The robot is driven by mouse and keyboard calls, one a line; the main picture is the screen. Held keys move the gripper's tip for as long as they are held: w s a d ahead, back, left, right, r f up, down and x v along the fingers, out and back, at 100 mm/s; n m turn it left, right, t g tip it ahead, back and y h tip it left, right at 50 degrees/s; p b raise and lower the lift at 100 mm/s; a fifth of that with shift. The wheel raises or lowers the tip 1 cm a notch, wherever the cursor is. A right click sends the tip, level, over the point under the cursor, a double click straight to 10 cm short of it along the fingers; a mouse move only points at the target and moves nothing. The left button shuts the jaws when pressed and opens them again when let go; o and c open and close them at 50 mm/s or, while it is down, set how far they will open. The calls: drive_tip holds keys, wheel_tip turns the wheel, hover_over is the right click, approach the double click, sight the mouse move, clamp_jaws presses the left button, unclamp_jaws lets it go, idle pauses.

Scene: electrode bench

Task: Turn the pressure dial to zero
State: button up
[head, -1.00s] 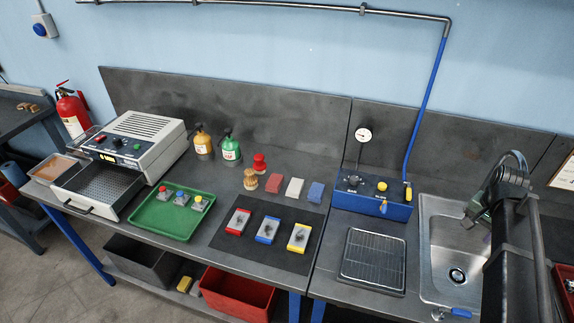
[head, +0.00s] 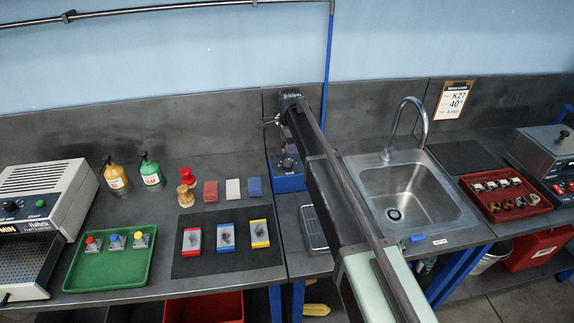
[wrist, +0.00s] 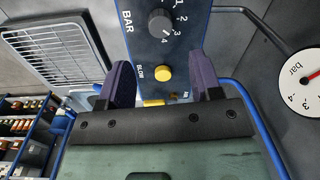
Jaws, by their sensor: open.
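The blue pressure box (head: 290,183) stands against the back panel left of the sink, partly hidden by my arm. Its dark round dial (wrist: 160,22), marked BAR, is near the top of the wrist view, with numbers 1 to 4 beside it. The dial's exact setting is hard to read. A yellow BLOW button (wrist: 164,73) is below it in that picture. My gripper (wrist: 164,72) is open and empty, its dark fingers on either side of the button in the picture, apart from the dial. In the head view the dial (head: 287,163) shows beside my arm.
A round gauge (wrist: 303,80) marked bar, with a red needle, is at the wrist view's right edge. A drying rack (head: 312,230) lies in front of the box. The sink (head: 405,195) is to the right; a black mat (head: 185,265) with three blocks is left.

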sight(288, 160)
drive_tip(key=f+b, duration=0.3)
drive_tip(key=f, duration=0.1)
drive_tip(key=f+b, duration=0.3)
drive_tip(key=f, duration=0.1)
drive_tip(key=shift+w+a, duration=0.15)
drive_tip(key=shift+a, duration=0.05)
drive_tip(key=shift+r, duration=0.1)
drive_tip(key=c, duration=0.9)
